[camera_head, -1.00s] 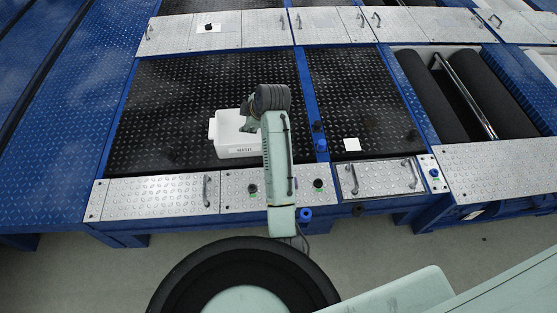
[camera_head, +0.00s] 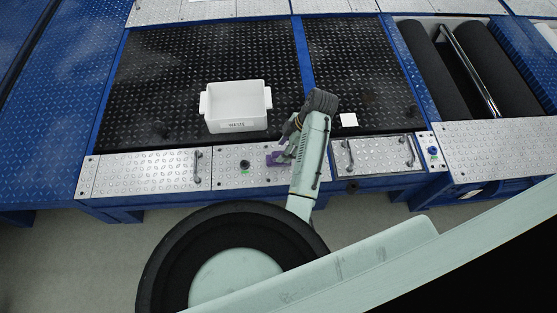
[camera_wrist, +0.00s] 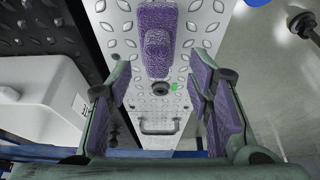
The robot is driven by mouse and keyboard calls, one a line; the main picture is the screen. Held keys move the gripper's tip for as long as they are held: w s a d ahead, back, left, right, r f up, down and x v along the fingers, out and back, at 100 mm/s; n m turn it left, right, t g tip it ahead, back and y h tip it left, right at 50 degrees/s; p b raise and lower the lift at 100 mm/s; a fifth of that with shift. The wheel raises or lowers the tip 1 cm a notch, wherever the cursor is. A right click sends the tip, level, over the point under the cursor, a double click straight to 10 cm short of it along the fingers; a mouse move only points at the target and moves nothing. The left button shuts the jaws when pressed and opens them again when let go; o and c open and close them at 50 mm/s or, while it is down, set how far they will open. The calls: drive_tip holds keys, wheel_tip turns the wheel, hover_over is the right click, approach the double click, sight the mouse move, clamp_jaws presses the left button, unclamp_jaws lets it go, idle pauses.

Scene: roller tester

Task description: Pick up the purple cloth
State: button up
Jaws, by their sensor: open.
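The purple cloth (camera_wrist: 157,40) lies on the silver diamond-plate strip, with a raised lump in its middle. It shows at the top centre of the wrist view, beyond my fingertips. In the head view the cloth (camera_head: 274,160) is a small purple patch beside my gripper, which partly covers that area. My gripper (camera_wrist: 160,78) is open and empty, its two purple-padded fingers spread either side of the strip. In the head view my gripper (camera_head: 287,147) is above the front plate, and its fingertips are hard to make out.
A white bin labelled waste (camera_head: 236,126) stands on the black plate left of my gripper. A black-and-green button (camera_wrist: 158,88) and metal handles (camera_head: 198,166) stick up from the silver strip. A white card (camera_head: 348,120) lies to the right. Rollers (camera_head: 470,70) are at far right.

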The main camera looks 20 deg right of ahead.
sight(279, 154)
drive_tip(key=shift+w+p+x, duration=0.1)
drive_tip(key=shift+p+x, duration=0.15)
drive_tip(key=shift+x, duration=0.85)
drive_tip(key=shift+w+p+x, duration=0.15)
drive_tip(key=shift+p+x, duration=0.05)
drive_tip(key=shift+x, duration=0.9)
drive_tip(key=shift+a+r, duration=0.1)
clamp_jaws()
